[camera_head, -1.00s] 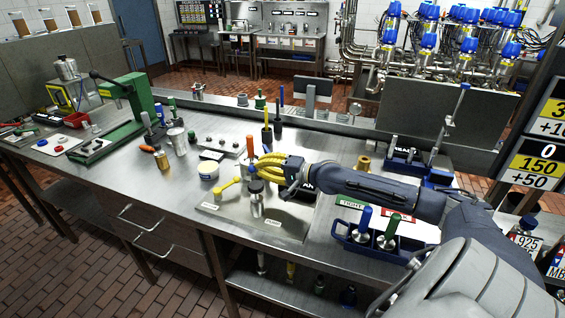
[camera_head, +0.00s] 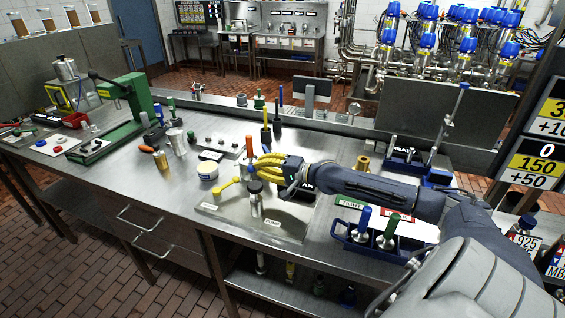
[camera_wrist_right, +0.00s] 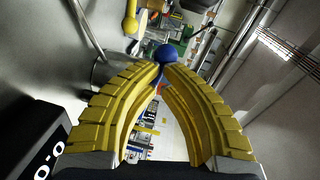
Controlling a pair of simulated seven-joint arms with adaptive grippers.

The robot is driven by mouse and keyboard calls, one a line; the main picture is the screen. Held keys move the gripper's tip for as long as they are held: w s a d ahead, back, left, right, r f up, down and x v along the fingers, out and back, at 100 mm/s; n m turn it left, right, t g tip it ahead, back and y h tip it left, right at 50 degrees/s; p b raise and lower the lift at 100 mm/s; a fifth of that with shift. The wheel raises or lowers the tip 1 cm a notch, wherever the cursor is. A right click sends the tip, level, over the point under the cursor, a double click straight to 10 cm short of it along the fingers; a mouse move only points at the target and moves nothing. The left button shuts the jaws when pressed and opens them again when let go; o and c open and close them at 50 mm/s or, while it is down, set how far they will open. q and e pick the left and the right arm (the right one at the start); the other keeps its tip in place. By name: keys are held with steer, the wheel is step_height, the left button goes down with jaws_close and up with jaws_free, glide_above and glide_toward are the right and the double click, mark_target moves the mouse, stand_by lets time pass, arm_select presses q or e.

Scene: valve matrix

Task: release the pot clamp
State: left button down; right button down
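My right gripper (camera_head: 258,166) reaches in from the right over the metal plate (camera_head: 212,208) at the bench front. Its ribbed yellow fingers also show in the right wrist view (camera_wrist_right: 163,70). They curve together at the tips, with a blue ball knob (camera_wrist_right: 168,52) at the tips and a bit of blue between them. The knob is hidden in the head view. A metal cylinder (camera_head: 255,204) with a dark top stands upright just below the fingers, and a yellow lever (camera_head: 226,187) lies left of it. I cannot make out the clamp's own jaws. My left gripper is not in view.
A white tub (camera_head: 208,171) and an upright orange handle (camera_head: 250,146) are close to the fingers. A blue rack (camera_head: 372,243) with blue and green handled tools stands at the right. A green press (camera_head: 128,125) stands at the left. Bare bench lies left of the plate.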

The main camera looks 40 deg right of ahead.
steer(key=v, duration=1.2)
stand_by(0.6)
stand_by(0.5)
